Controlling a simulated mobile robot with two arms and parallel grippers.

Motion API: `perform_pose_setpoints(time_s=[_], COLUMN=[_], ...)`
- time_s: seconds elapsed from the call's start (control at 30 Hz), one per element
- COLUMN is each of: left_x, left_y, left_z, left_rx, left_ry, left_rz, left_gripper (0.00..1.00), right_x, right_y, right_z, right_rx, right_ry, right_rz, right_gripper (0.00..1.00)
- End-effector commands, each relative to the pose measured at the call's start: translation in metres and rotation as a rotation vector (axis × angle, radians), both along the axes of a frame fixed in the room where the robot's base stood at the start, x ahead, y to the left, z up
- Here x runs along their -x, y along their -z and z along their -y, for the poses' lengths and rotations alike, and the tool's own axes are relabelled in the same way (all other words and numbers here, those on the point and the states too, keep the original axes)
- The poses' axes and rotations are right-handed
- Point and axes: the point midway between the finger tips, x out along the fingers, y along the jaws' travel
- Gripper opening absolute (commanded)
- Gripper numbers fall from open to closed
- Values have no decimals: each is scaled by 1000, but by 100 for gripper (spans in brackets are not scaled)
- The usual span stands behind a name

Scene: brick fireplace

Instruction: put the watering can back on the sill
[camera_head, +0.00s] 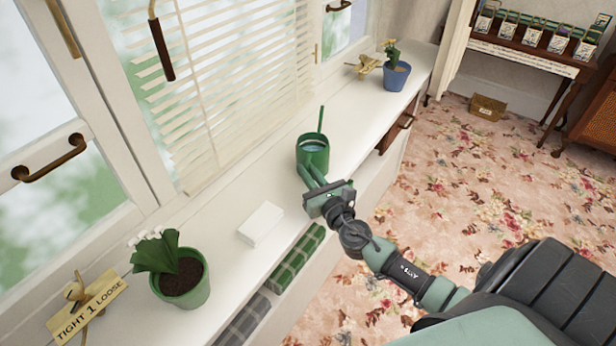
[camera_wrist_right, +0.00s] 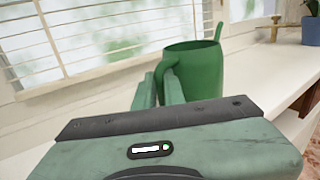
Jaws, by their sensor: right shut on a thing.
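The green watering can (camera_head: 313,152) is upright at the white sill (camera_head: 225,200), in front of the window blind, with water visible inside and its thin spout rising at the back. I cannot tell whether its base touches the sill. My right gripper (camera_head: 312,178) reaches in from the lower right and is shut on the can's handle. In the right wrist view the can (camera_wrist_right: 200,75) stands beyond the fingers (camera_wrist_right: 160,88), which close around its handle. My left gripper is not in view.
A white box (camera_head: 261,224) lies on the sill left of the can. A blue pot (camera_head: 396,76) and a brass object (camera_head: 364,67) stand farther right.

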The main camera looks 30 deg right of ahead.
Motion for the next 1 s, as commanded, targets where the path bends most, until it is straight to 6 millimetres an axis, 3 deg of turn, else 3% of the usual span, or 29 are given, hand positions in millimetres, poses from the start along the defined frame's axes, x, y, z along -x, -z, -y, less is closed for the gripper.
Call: perform_pose_setpoints(time_s=[0.37, 0.4, 0.47, 0.8, 1.0], left_x=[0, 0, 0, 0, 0], left_y=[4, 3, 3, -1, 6], left_z=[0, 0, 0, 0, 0], left_rx=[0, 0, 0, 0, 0], left_ry=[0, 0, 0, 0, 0], left_rz=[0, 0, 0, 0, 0], left_gripper=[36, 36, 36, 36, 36], right_x=[-1, 0, 0, 1, 35], right_y=[1, 3, 2, -1, 2], right_z=[0, 0, 0, 0, -4], right_rx=[4, 0, 0, 1, 1], right_ry=[1, 0, 0, 0, -2], right_rz=[6, 2, 1, 2, -1], right_gripper=[0, 19, 32, 32, 32])
